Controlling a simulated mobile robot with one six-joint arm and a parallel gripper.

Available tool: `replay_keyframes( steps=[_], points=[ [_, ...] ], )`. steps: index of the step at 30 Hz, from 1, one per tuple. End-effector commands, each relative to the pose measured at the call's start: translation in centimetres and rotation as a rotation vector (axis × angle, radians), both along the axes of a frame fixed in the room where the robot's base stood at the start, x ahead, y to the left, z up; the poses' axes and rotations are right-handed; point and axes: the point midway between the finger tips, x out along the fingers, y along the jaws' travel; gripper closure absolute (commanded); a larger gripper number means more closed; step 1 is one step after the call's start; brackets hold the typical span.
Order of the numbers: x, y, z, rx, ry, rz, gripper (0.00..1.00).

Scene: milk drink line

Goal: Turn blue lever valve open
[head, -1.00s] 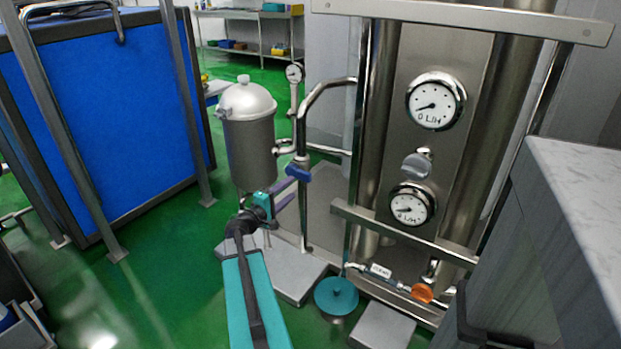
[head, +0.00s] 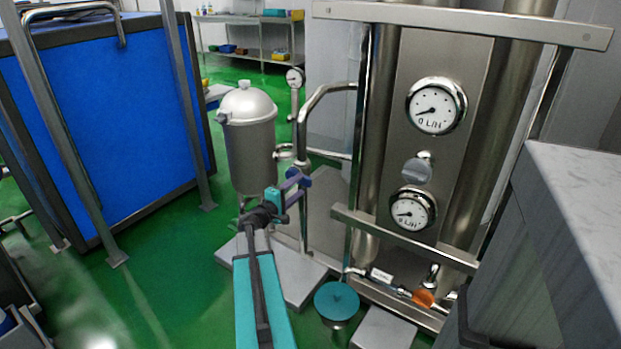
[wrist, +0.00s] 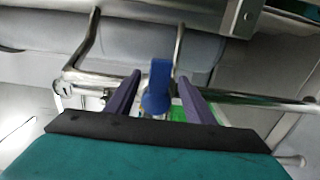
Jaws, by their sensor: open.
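The blue lever valve (wrist: 157,90) shows in the wrist view between my gripper's two purple fingers, with a visible gap on each side. My gripper (head: 297,179) is open around the lever, and no contact is visible. In the head view the lever (head: 304,178) sits on the upright steel pipe right of the steel canister, largely hidden by my fingers. How far the valve is turned is hard to tell.
A steel canister (head: 250,145) stands left of my gripper, close to it. A steel panel with gauges (head: 436,106) stands to the right. Below are a teal round disc (head: 337,300) and an orange handle (head: 423,298). Green floor lies open to the left.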

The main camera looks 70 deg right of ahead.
Motion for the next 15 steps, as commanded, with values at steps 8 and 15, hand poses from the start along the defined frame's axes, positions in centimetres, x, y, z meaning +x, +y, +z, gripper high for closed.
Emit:
replay_keyframes(
  steps=[8,15],
  points=[
    [-0.9,-3.7,-0.1,0.0,0.0,-0.001,0.52],
    [-1.6,-6.5,-0.1,0.001,0.0,-0.001,0.52]
  ],
)
